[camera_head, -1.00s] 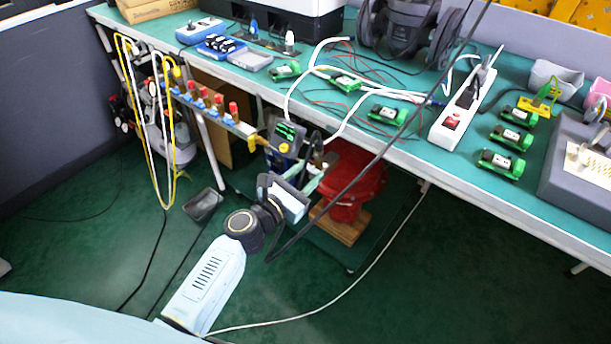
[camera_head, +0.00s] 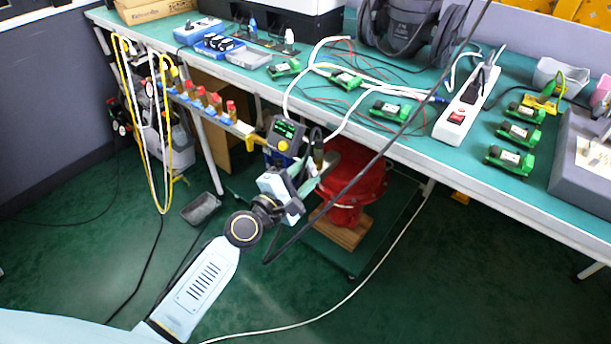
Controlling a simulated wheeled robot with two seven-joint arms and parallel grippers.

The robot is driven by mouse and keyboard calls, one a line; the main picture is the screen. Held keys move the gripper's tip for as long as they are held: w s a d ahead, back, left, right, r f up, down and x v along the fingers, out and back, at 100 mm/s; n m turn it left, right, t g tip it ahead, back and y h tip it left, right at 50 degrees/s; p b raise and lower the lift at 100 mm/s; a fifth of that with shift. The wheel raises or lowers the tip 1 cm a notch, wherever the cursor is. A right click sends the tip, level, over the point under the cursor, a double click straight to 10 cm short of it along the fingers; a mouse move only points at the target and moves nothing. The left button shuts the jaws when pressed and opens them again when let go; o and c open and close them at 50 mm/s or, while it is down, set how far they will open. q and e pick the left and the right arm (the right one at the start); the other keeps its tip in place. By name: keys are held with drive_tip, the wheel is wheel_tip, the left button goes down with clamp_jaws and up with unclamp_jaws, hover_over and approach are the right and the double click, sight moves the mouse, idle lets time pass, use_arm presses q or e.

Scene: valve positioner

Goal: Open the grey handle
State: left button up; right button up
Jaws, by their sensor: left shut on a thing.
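The valve positioner (camera_head: 285,137) has a small lit display and a yellow knob, and sits beside the bench's front edge. The grey handle (camera_head: 327,168) looks like a pale grey-green bar just below and right of it, slanting down to the left. My left gripper (camera_head: 302,190) reaches it from the lower left and is shut on its lower end. The jaws and my wrist hide that end of the handle. My right gripper is not in view.
A red valve body (camera_head: 354,190) stands on a wooden block (camera_head: 342,232) behind the handle. A black cable (camera_head: 330,212) crosses close to my left gripper. A row of brass-and-red fittings (camera_head: 208,101) lies left. The green bench (camera_head: 350,120) is above; open floor lies below right.

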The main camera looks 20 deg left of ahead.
use_arm(q)
drive_tip(key=m, duration=0.2)
drive_tip(key=shift+f+m, duration=0.1)
drive_tip(key=shift+m, duration=1.4)
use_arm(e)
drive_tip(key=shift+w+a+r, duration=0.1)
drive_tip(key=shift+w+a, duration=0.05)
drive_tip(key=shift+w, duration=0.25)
use_arm(q)
drive_tip(key=shift+m, duration=0.3)
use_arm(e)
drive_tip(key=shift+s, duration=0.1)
use_arm(q)
drive_tip(key=o, duration=1)
